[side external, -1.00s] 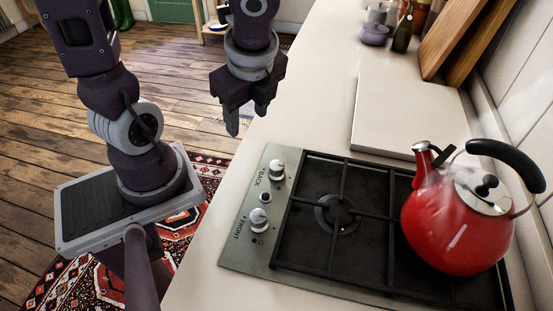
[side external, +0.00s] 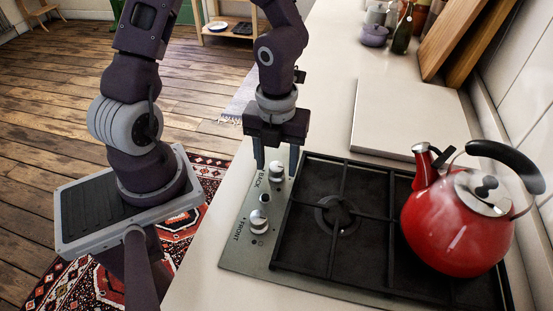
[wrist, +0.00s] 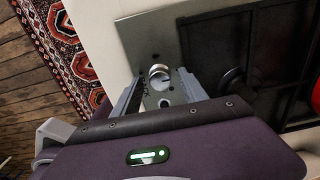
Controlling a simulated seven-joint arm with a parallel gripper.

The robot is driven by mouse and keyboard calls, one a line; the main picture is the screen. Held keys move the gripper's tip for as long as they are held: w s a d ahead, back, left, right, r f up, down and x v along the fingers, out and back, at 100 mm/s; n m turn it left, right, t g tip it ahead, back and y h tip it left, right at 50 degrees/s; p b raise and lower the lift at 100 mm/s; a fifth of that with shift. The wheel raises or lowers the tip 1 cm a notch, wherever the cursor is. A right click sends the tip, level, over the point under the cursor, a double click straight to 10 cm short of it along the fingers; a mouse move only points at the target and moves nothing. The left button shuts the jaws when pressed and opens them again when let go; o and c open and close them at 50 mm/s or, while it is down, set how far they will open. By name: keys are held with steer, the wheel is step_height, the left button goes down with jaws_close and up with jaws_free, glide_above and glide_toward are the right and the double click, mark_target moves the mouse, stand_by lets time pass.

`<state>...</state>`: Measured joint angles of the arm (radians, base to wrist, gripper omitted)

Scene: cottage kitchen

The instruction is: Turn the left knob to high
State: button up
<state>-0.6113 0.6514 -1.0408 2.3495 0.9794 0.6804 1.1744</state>
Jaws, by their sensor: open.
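The steel control panel (side external: 245,254) of the hob carries two silver knobs in a row. The knob by the word BACK (side external: 276,172) is at the far end, and the knob by the word FRONT (side external: 259,221) is nearer the camera. My gripper (side external: 277,170) is open and points down, with one finger on each side of the BACK knob. I cannot tell whether the fingers touch it. In the wrist view a silver knob (wrist: 160,75) shows between the fingertips. The exact dial setting of the knobs is too small to read.
A small button (side external: 265,198) sits between the knobs. The black grate (side external: 341,180) lies right of the panel, with a red kettle (side external: 455,235) on its far right. A pale board (side external: 405,115) lies behind the hob. Bare counter (side external: 215,235) runs left of the panel.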

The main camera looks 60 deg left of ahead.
jaws_close()
steer(key=n, duration=0.8)
steer(key=shift+n, duration=0.4)
steer(key=n, duration=0.4)
steer(key=shift+n, duration=2.6)
